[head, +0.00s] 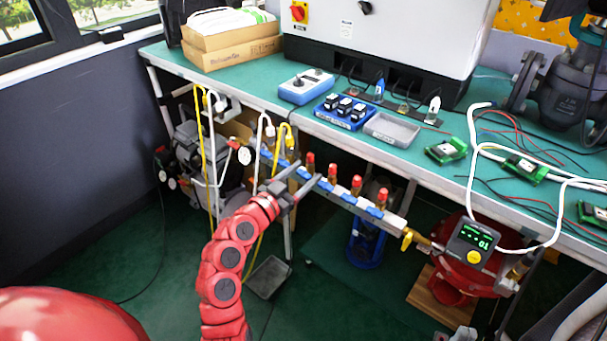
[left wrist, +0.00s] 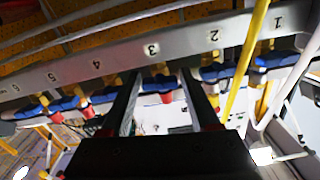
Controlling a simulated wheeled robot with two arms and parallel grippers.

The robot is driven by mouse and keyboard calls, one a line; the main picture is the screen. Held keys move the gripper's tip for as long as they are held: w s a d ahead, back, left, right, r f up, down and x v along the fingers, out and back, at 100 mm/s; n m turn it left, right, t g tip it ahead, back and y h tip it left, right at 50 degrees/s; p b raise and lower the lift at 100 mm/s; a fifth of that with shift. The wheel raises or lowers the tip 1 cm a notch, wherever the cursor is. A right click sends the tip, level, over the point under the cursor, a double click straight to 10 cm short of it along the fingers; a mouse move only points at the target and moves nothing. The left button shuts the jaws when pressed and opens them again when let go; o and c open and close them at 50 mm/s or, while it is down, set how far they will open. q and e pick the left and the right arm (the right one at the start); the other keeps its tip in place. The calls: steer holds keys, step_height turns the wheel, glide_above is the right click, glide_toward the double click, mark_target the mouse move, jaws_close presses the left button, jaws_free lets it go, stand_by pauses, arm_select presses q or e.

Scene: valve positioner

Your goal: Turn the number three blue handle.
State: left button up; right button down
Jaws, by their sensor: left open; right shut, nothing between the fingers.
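A grey manifold bar with a row of blue handles runs along the bench's front edge in the head view. In the left wrist view its plate (left wrist: 120,55) carries printed numbers. The number three blue handle (left wrist: 158,84) sits below the printed 3, with a red part under it. My left gripper (head: 308,173) is at the bar in the head view. In the left wrist view my left gripper (left wrist: 160,77) is open, one finger on each side of the number three handle. Contact cannot be told. My right gripper is not in view.
The number two blue handle (left wrist: 215,72) and number four blue handle (left wrist: 103,95) flank the fingers closely. A yellow hose (left wrist: 243,65) hangs right of them. The green bench (head: 255,80) stands above, holding trays and circuit boards. A meter (head: 474,244) hangs at the bar's right end.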

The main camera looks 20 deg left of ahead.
arm_select(q)
jaws_close()
steer(key=shift+f+n+b, duration=0.15)
steer(key=shift+n+b, duration=0.25)
steer(key=shift+b, duration=0.05)
steer(key=shift+n, duration=0.5)
jaws_free()
